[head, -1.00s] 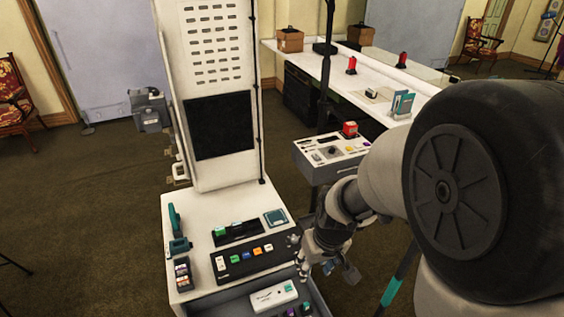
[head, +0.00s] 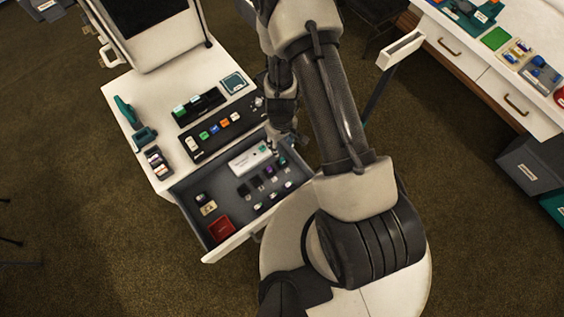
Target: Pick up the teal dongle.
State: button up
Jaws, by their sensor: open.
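A small dark dongle with a teal top (head: 282,161) is in the open grey drawer (head: 222,186), near its right end, among several other small dongles. Its exact shape is too small to tell. My gripper (head: 283,145) is open at the right end of the drawer, close above the teal dongle. I cannot tell whether they touch. My wrist and arm hide part of the drawer's right side.
A white device (head: 246,159) lies in the drawer, with a red box (head: 221,228) at its front left. The white counter above holds a black button panel (head: 222,140), a black holder (head: 204,111) with green-topped pieces, and a teal stapler-like tool (head: 126,110). A white bench (head: 480,70) stands right.

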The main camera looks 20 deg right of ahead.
jog(key=b, duration=0.8)
send_over(283, 159)
jog(key=f, duration=0.9)
jog(key=shift+a, duration=0.35)
jog(key=f+b, duration=0.1)
jog(key=b, duration=0.1)
jog(key=f+b, duration=0.1)
jog(key=f, duration=0.1)
jog(key=f+b, duration=0.2)
jog(key=shift+d+f+b, duration=0.2)
jog(key=shift+d+b, duration=0.05)
jog(key=shift+b, duration=0.05)
jog(key=shift+r, duration=0.1)
jog(key=shift+c, duration=0.2)
jog(key=c, duration=0.8)
